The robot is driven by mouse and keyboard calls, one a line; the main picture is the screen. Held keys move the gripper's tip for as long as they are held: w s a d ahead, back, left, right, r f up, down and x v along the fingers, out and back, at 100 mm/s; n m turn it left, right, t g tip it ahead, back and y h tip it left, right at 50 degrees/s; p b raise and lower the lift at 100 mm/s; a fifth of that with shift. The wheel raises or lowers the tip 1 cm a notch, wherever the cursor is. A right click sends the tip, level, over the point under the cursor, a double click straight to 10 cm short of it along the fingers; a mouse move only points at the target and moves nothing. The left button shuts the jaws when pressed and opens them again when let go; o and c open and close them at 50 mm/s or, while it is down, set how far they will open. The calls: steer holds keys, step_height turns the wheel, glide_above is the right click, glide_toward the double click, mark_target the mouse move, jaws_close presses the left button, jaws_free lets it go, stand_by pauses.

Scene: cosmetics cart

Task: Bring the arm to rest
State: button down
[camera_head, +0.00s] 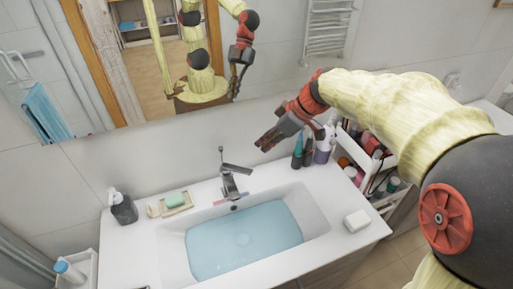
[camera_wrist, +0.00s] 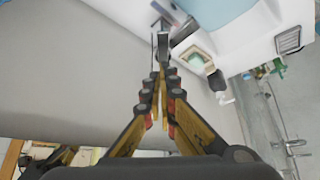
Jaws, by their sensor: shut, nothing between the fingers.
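My gripper (camera_head: 267,143) is in the air above the back right part of the sink counter, near the mirror wall. Its fingers are closed together with nothing between them. In the wrist view my gripper (camera_wrist: 161,72) points toward the faucet (camera_wrist: 168,45), with its two fingers side by side. My arm comes in from the right, above the cart. The gripper appears apart from the faucet (camera_head: 231,186) and from the bottles behind it.
Dark tubes (camera_head: 297,152) and a purple pump bottle (camera_head: 322,150) stand below the wrist. A cosmetics cart (camera_head: 388,165) is at right. A basin (camera_head: 310,222) with blue water, soap dish (camera_head: 170,204), dark dispenser (camera_head: 123,207) and white block (camera_head: 357,221) are on the counter. A mirror (camera_head: 300,75) hangs behind.

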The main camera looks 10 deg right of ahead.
steer(key=s+d+f+m+g+h, duration=0.15)
steer(key=s+d+f+m, duration=0.25)
steer(key=s+m, duration=0.45)
steer(key=s+d+r+m+t+h, duration=0.1)
steer(key=s+r+h, duration=0.1)
steer(key=s, duration=0.7)
steer(key=s+d+r+m+t+h+b, duration=0.1)
steer(key=s+r+t+h, duration=0.1)
steer(key=s, duration=0.8)
steer(key=shift+m, duration=0.35)
steer(key=shift+t, duration=0.25)
steer(key=shift+d, duration=0.1)
